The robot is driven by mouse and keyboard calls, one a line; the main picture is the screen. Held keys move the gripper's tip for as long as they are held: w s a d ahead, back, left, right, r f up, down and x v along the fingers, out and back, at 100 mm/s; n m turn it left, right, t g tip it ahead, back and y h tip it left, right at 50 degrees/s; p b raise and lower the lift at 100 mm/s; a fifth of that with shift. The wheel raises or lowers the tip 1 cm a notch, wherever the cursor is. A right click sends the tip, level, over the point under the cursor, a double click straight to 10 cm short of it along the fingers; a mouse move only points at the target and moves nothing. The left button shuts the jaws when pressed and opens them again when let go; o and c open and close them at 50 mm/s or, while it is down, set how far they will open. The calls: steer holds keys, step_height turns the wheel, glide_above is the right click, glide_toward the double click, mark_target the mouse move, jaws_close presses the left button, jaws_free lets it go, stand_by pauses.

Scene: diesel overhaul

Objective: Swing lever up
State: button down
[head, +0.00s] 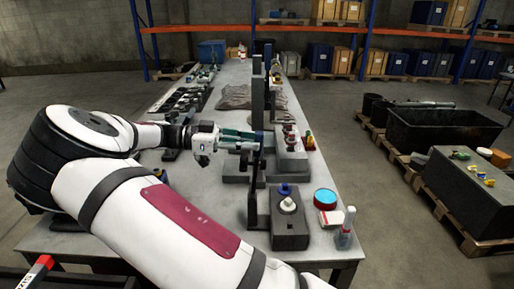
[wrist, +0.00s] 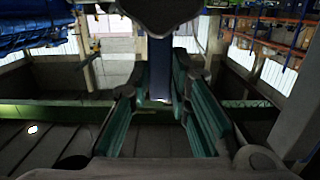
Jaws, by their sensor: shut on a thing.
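My gripper (head: 250,140) reaches right across the workbench in the head view, its teal fingers at a dark upright stand. It is shut on the lever's blue handle (head: 260,137). In the wrist view the dark blue handle (wrist: 160,72) stands between the teal finger pads of my gripper (wrist: 160,98). The lever's pivot and its lower part cannot be made out behind the fingers and the stand.
The workbench (head: 165,222) runs away from me. A grey block (head: 290,236) with a blue and a white knob stands nearer, beside a red-and-blue round tin (head: 325,198) and a bottle (head: 345,232). Grey cloths (head: 235,97) lie farther back.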

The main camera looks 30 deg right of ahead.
steer(key=shift+w+a+f+g+h+b, duration=0.15)
steer(key=shift+w+a+g+h+b, duration=0.2)
steer(key=shift+a, duration=0.2)
steer(key=shift+w+a+f+g+h+b, duration=0.15)
steer(key=shift+w+a+h+b, duration=0.1)
steer(key=shift+w+a+h, duration=0.25)
steer(key=shift+s+a, duration=0.1)
steer(key=c, duration=1.5)
jaws_free()
steer(key=shift+r, duration=0.1)
steer(key=shift+v, duration=5.95)
